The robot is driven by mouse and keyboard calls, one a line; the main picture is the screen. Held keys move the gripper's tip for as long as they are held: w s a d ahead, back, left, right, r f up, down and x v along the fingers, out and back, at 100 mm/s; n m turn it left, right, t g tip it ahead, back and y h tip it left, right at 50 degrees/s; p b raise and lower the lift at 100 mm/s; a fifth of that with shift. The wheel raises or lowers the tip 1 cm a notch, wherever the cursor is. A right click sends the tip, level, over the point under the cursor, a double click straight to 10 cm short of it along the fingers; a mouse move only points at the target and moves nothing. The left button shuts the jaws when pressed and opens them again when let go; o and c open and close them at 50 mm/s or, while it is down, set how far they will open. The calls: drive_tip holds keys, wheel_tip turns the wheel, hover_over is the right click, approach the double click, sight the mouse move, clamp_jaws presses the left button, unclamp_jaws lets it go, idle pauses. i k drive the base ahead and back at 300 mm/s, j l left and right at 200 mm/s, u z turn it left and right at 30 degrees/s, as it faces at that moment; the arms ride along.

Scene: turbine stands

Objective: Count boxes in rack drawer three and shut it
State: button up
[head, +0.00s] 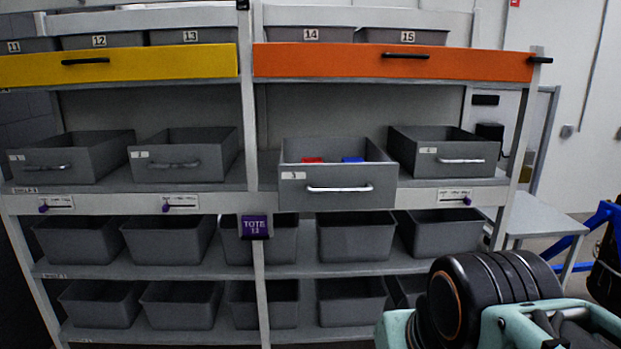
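Drawer three (338,200) is a grey drawer with a small white label marked 3 and a silver bar handle. It stands pulled out from the middle shelf of the rack, right of the centre post. Inside it I see the tops of a red box (313,160) and a blue box (352,160), set apart. The front panel hides their lower parts and much of the drawer floor. A teal and black part of my arm shows at the lower right, clear of the drawer. My gripper is not in view.
Grey drawers stand on the same shelf, including one to the right (445,160) and one to the left (185,165). Grey bins fill the lower shelves. A yellow drawer (120,65) and an orange drawer (390,62) run above. A small table (540,215) stands right of the rack.

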sight(332, 184)
drive_tip(key=l+u, duration=0.5)
drive_tip(key=l, duration=0.8)
drive_tip(key=i, duration=1.2)
